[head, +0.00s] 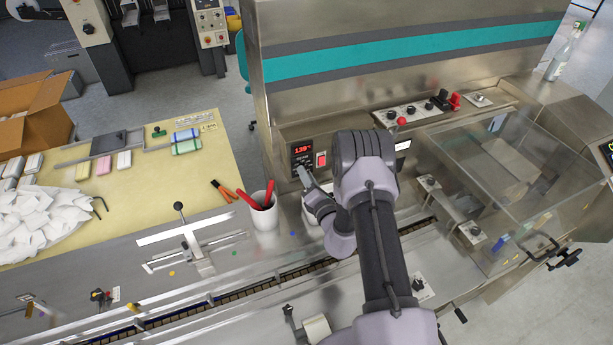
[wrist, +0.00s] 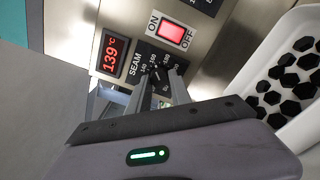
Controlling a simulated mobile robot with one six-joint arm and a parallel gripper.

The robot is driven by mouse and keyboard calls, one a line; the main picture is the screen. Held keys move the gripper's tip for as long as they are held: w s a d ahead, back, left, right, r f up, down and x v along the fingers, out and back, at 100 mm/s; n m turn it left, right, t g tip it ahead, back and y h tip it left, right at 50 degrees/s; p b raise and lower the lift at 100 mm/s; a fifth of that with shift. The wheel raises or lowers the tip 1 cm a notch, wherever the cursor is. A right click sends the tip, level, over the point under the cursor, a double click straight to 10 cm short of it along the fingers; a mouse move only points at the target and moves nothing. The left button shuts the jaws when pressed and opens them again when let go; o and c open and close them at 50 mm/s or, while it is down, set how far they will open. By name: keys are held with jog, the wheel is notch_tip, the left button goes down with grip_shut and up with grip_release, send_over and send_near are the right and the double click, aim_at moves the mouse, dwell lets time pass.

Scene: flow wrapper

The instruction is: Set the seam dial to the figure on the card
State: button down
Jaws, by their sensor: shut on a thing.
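The seam dial (wrist: 158,77) is a small black knob on a black plate marked SEAM, with white figures around it. It sits below a red display (wrist: 112,55) reading 139 °C. My gripper (wrist: 161,86) is shut on the dial, with a finger on each side, hiding part of the knob and scale. In the head view my gripper (head: 303,174) reaches the panel just under the display (head: 303,149). The dial's exact setting is hard to read. A small white plate (head: 402,146) is right of my arm; I cannot tell whether it is the card.
A lit red ON/OFF switch (wrist: 172,33) is beside the display. A white container (wrist: 229,84) of black pieces is close by on the right in the wrist view. A white cup (head: 265,214) with red-handled tools stands left of my gripper. A clear guard (head: 510,160) is at right.

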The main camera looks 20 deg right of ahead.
jog(key=c, duration=1.2)
grip_release()
jog(key=shift+o, duration=0.2)
jog(key=s+b, duration=0.1)
jog(key=s, duration=1.6)
jog(key=shift+s+b, duration=0.25)
jog(key=shift+b, duration=0.05)
